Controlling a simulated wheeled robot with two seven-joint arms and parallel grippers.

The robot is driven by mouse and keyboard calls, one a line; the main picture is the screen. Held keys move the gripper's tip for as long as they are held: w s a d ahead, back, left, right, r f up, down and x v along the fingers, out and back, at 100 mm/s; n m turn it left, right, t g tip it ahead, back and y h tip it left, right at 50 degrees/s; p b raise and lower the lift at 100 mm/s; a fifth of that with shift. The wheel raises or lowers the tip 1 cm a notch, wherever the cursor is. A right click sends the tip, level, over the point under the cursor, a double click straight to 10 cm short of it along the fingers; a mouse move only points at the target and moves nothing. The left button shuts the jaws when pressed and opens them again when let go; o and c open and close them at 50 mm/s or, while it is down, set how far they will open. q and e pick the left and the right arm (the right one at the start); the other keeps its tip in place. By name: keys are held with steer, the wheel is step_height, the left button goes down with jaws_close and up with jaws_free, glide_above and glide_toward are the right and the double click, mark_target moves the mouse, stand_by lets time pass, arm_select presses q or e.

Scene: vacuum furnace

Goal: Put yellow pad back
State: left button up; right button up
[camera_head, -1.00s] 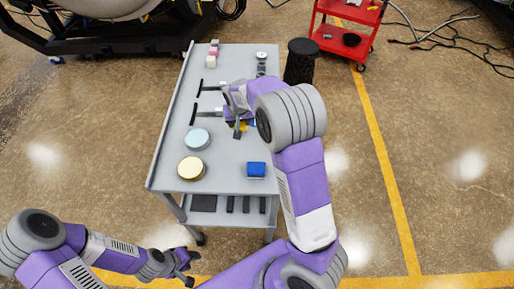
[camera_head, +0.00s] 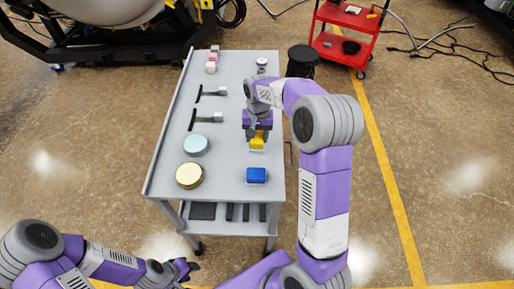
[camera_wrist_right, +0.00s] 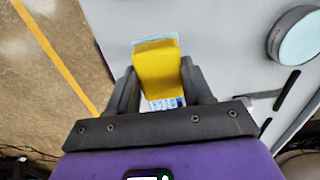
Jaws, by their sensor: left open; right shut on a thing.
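The yellow pad (camera_head: 257,142) is at the right side of the grey cart top, just behind the blue pad (camera_head: 256,175). My right gripper (camera_head: 257,130) is shut on the yellow pad. In the right wrist view the yellow pad (camera_wrist_right: 158,70) sits between the two dark fingers (camera_wrist_right: 160,85), with a pale blue and white patterned edge showing around it. I cannot tell whether the pad touches the cart top. My left gripper (camera_head: 187,268) is open and empty, low in front of the cart and away from it.
The grey cart (camera_head: 222,180) also holds a light blue round tin (camera_head: 195,145), a gold round tin (camera_head: 189,175), two black-handled brushes (camera_head: 207,118) and small blocks (camera_head: 211,67). A black bin (camera_head: 302,62) stands right of the cart. A red cart (camera_head: 345,40) is behind.

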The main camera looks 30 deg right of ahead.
mark_target(257, 146)
steer(key=shift+f+b, duration=0.55)
steer(key=shift+f, duration=2.2)
steer(key=shift+f, duration=0.1)
steer(key=o, duration=1)
step_height(257, 146, up, 12)
steer(key=shift+s+d+r+p, duration=0.1)
steer(key=shift+r+p, duration=0.05)
steer(key=shift+p, duration=1.1)
